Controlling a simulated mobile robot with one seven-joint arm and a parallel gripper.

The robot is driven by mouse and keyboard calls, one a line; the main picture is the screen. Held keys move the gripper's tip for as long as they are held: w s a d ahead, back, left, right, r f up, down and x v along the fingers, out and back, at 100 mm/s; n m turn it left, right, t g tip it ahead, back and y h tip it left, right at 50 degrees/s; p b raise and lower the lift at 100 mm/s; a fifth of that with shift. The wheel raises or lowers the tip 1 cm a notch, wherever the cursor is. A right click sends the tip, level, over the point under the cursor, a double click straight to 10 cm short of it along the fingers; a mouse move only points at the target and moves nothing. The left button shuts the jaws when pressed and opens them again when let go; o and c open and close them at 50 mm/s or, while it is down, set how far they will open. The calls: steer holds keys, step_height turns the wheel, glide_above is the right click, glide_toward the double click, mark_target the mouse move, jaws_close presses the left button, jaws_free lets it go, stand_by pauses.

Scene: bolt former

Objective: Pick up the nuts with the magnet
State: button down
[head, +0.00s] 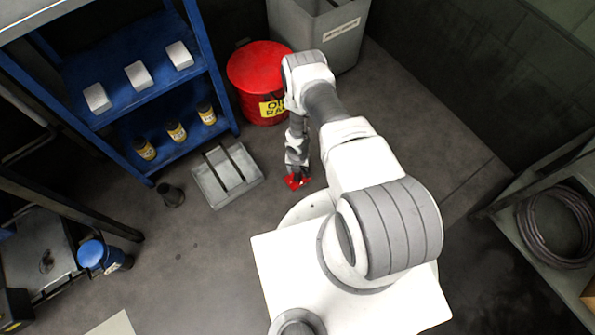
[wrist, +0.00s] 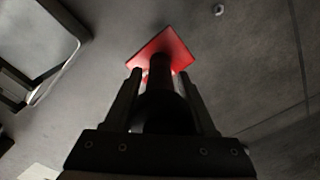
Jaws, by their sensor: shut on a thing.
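My gripper (head: 298,170) hangs low over the floor in the head view. In the wrist view my gripper (wrist: 160,78) is shut on the dark handle of the magnet. The magnet (wrist: 172,48) has a red square plate beyond the fingertips, and its red edges show in the head view (head: 293,183). One small light ring-shaped thing, apparently a nut (wrist: 219,10), lies on the floor past the plate, apart from it. No nuts can be made out in the head view. The plate's underside is hidden, so I cannot tell whether anything clings to it.
A grey divided tray (head: 226,175) lies left of my gripper; its rim shows in the wrist view (wrist: 76,26). A red oily-rag bin (head: 252,75), a grey bin (head: 330,40) and a blue shelf (head: 135,95) stand behind. A dark cup-like object (head: 172,196) is left of the tray.

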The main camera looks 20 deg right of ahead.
steer(key=shift+r+p, duration=1.1)
steer(key=shift+r, duration=0.85)
